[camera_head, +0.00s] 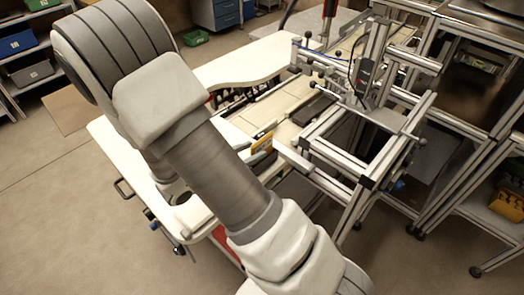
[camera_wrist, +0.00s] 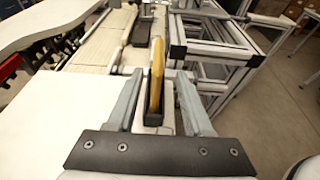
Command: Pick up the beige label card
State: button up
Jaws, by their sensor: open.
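My gripper (camera_wrist: 160,76) is open, its two grey fingers apart. A thin yellow-tan piece (camera_wrist: 157,62) stands upright between the fingers, seen nearly edge-on, with a dark lower part. There is a gap on each side of it, and neither finger appears to touch it. The yellow piece also shows in the head view (camera_head: 262,143), beside the fingers and partly covered by them. I cannot tell for sure that it is the beige label card; no other beige card is clear in either view.
A metal profile frame (camera_head: 335,140) stands close to the right of my gripper. A white worktop (camera_head: 240,62) lies to the left, and a pale conveyor-like track (camera_head: 285,100) runs behind. Shelves with bins (camera_head: 28,72) stand far left. Open floor (camera_head: 60,200) lies at the left.

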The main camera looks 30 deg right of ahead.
aim_at(272, 141)
jog(key=x, duration=0.5)
jog(key=shift+w+f+p, duration=0.15)
jog(key=shift+w+p, duration=0.05)
jog(key=shift+p, duration=0.2)
grip_shut()
